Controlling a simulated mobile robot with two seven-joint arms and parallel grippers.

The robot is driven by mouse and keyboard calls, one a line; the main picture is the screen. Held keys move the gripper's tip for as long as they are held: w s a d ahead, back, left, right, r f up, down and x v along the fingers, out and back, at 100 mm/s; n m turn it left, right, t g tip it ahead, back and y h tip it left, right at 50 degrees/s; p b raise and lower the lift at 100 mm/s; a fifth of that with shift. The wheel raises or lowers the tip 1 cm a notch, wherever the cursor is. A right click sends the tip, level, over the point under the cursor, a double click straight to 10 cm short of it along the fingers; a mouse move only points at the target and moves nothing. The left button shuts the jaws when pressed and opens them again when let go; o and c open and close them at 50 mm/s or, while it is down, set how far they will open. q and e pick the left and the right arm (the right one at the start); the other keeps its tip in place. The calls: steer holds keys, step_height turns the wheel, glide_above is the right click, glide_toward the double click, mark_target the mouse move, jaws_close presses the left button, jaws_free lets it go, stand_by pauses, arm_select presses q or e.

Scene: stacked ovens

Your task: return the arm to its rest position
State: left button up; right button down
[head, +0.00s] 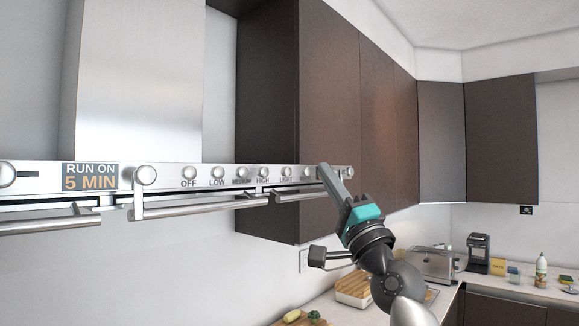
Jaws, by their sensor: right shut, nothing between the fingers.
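My right arm (380,262) rises from the bottom of the head view, right of centre. Its right gripper (325,170), with a teal band behind the fingers, points up and to the left. The fingers are shut and empty. In the picture the fingertips overlap the right end of the steel control panel (205,174); I cannot tell whether they touch it. My left gripper is not in view.
The panel has several knobs and a "RUN ON 5 MIN" label (90,177). A long bar handle (215,206) hangs below it. Dark cabinets (345,95) stand behind. The counter below holds a toaster (432,264), a coffee machine (478,252) and a bottle (541,270).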

stand_by(0.3)
